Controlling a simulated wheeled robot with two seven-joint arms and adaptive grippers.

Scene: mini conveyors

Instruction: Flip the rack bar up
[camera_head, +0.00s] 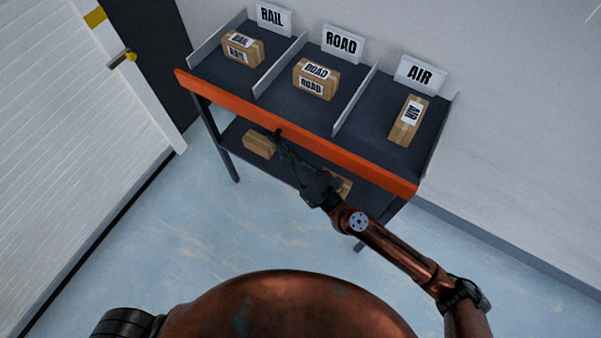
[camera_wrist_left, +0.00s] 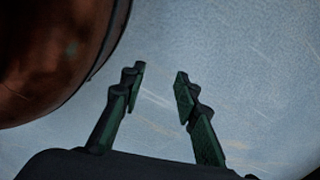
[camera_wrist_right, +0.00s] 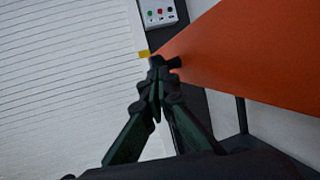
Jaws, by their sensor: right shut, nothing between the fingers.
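The orange rack bar (camera_head: 290,128) runs along the front edge of the rack's top shelf (camera_head: 290,95). It also shows large at the right of the right wrist view (camera_wrist_right: 250,55). My right gripper (camera_head: 278,134) is shut and empty, its tips at the lower edge of the bar near the middle. In the right wrist view its closed fingertips (camera_wrist_right: 157,64) are beside the bar's left end as seen there; I cannot tell whether they touch it. My left gripper (camera_wrist_left: 160,75) is open and empty above the floor and is outside the head view.
Boxes marked RAIL (camera_head: 242,48), ROAD (camera_head: 316,79) and AIR (camera_head: 408,120) sit in separate lanes with upright dividers. The lower shelf (camera_head: 287,172) holds boxes (camera_head: 259,144). A white slatted door (camera_head: 70,110) stands at left. The floor (camera_head: 190,220) before the rack is clear.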

